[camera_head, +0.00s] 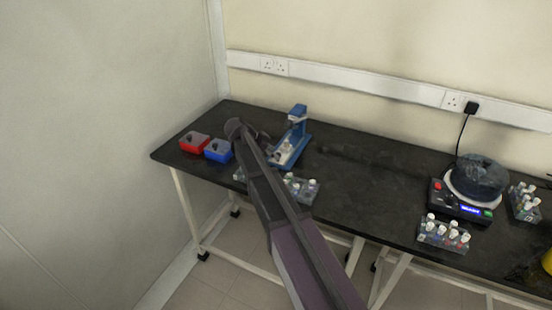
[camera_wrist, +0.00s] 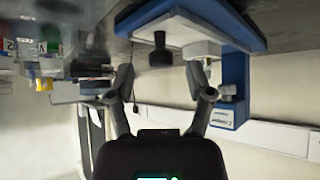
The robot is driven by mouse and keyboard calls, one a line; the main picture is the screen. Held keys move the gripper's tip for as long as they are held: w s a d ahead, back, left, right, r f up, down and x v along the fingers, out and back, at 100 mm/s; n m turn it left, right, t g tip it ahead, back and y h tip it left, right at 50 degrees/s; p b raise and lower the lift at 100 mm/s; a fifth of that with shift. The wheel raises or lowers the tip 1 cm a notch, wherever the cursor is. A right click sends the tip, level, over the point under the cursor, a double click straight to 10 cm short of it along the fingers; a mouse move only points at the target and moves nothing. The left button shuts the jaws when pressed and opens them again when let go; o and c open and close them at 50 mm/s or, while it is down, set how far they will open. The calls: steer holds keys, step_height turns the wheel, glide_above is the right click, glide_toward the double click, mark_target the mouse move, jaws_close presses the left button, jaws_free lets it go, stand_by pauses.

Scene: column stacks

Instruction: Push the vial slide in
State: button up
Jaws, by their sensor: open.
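A blue bench device (camera_head: 296,116) stands upright on the dark bench, with a pale base plate at its foot. The wrist view is upside down and shows the device's blue column (camera_wrist: 234,85) and its base (camera_wrist: 232,28). A white block, which looks like the vial slide (camera_wrist: 202,49), sits on the base beside a black knob (camera_wrist: 160,50). My gripper (camera_wrist: 163,78) is open and empty, its fingers apart in front of the knob and block. I cannot tell whether a finger touches them. In the head view my arm hides most of the gripper, just left of the device.
A red box (camera_head: 193,143) and a blue box (camera_head: 218,151) stand left of my arm. A vial rack (camera_head: 302,190) stands near the front edge. A round-topped instrument (camera_head: 475,180) and more racks (camera_head: 443,236) stand at right. The middle of the bench is clear.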

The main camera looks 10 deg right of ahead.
mark_target(285, 141)
steer(key=shift+d+f, duration=0.45)
steer(key=shift+c, duration=0.2)
jaws_close()
steer(key=w+d, duration=0.1)
steer(key=w, duration=0.1)
steer(key=w+d, duration=0.4)
steer(key=w, duration=0.1)
steer(key=shift+w+d, duration=0.1)
steer(key=shift+r, duration=0.1)
steer(key=shift+o, duration=0.2)
jaws_free()
steer(key=shift+w+d, duration=0.1)
